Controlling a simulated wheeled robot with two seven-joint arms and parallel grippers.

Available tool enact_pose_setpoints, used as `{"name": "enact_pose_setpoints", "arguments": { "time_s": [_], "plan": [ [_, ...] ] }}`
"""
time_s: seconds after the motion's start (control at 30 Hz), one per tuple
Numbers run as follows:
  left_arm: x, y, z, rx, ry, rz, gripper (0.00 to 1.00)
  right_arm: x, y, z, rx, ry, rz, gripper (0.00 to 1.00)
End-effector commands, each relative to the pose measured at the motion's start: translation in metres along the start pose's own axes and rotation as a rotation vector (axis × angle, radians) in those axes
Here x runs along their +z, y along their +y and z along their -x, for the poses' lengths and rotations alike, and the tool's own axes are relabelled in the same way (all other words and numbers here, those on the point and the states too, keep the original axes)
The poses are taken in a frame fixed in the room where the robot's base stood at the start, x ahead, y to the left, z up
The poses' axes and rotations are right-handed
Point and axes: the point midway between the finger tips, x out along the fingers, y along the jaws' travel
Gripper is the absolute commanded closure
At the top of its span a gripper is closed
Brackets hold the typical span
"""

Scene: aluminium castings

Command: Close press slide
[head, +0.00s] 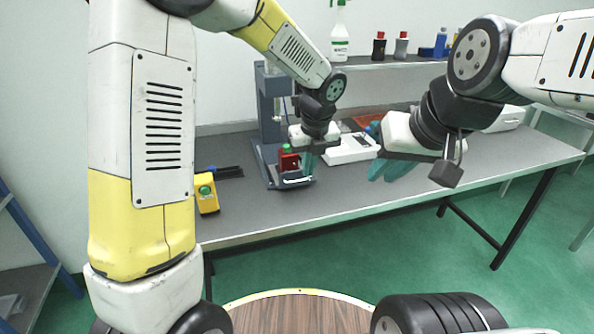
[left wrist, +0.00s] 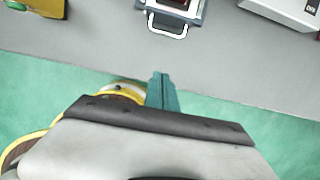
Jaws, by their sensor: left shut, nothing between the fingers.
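The press (head: 270,105) is a blue-grey upright frame on the table. At its base a low slide carries a red block (head: 289,161) and has a pale loop handle (head: 297,181) facing the table's front edge. In the left wrist view the handle (left wrist: 168,33) is at the top centre, with the dark red part (left wrist: 172,3) cut off behind it. My left gripper (head: 308,166) is shut and empty, above and in front of the slide; its teal fingertips (left wrist: 158,75) are apart from the handle. My right gripper (head: 388,178) hangs to the right, empty, its teal fingers apart.
A yellow box with a green button (head: 207,193) stands left of the press. A white scale (head: 350,149) is to its right. A shelf (head: 385,64) behind holds several bottles. The table's front strip (head: 260,222) is clear.

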Motion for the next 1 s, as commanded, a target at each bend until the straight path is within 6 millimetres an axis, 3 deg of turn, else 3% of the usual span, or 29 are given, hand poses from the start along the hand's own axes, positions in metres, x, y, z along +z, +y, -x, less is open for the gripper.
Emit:
{"name": "enact_pose_setpoints", "arguments": {
  "time_s": [0.17, 0.5, 0.7, 1.0],
  "plan": [
    [-0.001, 0.001, -0.026, 0.004, 0.003, -0.001, 1.0, 0.0, 0.0, 0.0, 0.0, 0.0, 0.0, 0.81],
    [-0.001, 0.002, -0.099, 0.005, 0.004, 0.003, 1.0, 0.0, 0.0, 0.0, 0.0, 0.0, 0.0, 0.81],
    [0.03, 0.002, -0.099, 0.0, -0.001, 0.007, 1.0, 0.0, 0.0, 0.0, 0.0, 0.0, 0.0, 0.81],
    [0.04, 0.002, -0.099, 0.0, 0.0, 0.005, 1.0, 0.0, 0.0, 0.0, 0.0, 0.0, 0.0, 0.81]
  ]
}}
